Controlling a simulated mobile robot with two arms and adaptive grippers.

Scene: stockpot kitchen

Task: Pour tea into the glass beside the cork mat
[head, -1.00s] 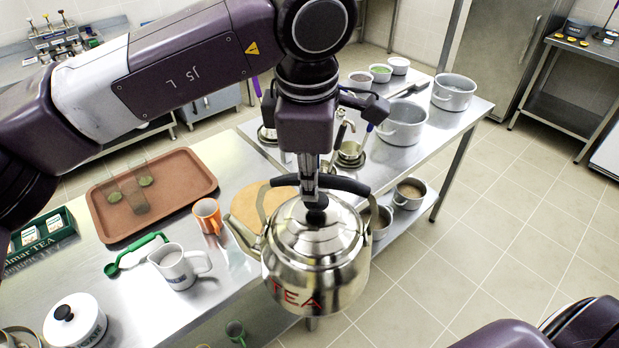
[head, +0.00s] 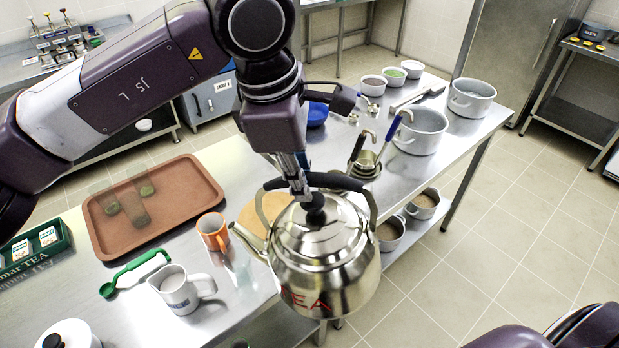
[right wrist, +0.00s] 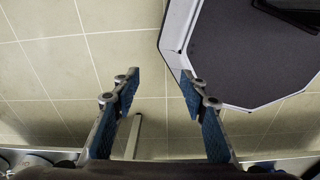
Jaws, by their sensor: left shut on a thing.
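My left gripper (head: 302,188) is shut on the dark handle of a shiny steel kettle (head: 325,262) with red TEA lettering. The kettle hangs over the table's front edge, its spout pointing left toward the orange mug. The round cork mat (head: 266,207) lies behind the kettle, partly hidden by it. A clear, faint glass (head: 238,262) seems to stand left of the mat, below the spout and beside the orange mug (head: 213,232). My right gripper (right wrist: 160,82) is open and empty above the floor in the right wrist view.
A brown tray (head: 190,212) with several clear glasses lies at left. A white jug (head: 182,290), green scoop (head: 135,273) and tea box (head: 32,248) stand near it. Pots (head: 422,130), ladles and small bowls fill the table's right end.

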